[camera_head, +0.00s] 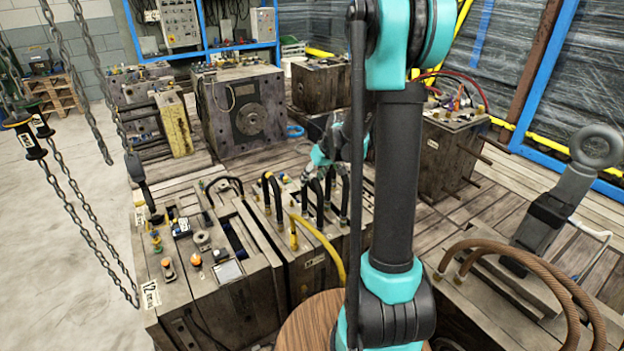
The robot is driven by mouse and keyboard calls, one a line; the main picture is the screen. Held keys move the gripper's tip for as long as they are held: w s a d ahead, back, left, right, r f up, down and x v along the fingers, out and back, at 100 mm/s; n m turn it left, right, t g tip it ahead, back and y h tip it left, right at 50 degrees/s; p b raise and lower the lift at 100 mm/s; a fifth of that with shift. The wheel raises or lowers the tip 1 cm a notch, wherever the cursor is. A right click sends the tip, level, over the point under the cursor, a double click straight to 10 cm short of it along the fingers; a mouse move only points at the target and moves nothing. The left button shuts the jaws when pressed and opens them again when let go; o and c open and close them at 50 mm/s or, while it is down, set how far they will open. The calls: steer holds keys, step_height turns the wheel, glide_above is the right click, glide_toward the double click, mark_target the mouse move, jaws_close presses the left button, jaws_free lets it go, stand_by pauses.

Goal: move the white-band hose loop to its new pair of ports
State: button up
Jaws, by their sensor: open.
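Several black hose loops stand on top of a mould block (312,277) in the middle of the view. One black loop (269,190) is at the left of this group. Others stand closer to my gripper (322,174), partly behind my arm.
A yellow hose (325,246) arches over the front of the same block. Brown hoses (535,262) curve at the lower right. A mould labelled 12 (195,312) stands at the left with small fittings on top. Chains (85,215) hang at the far left. My arm hides the centre right.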

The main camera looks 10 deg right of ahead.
steer(key=v, duration=1.2)
steer(key=s+f+m+h, duration=0.1)
steer(key=s+f, duration=0.4)
steer(key=s, duration=0.7)
steer(key=s+f+m+h, duration=0.2)
steer(key=s+f, duration=0.4)
steer(key=s, duration=0.6)
steer(key=shift+d+m+t, duration=0.25)
steer(key=shift+m+t, duration=0.05)
steer(key=shift+m, duration=0.1)
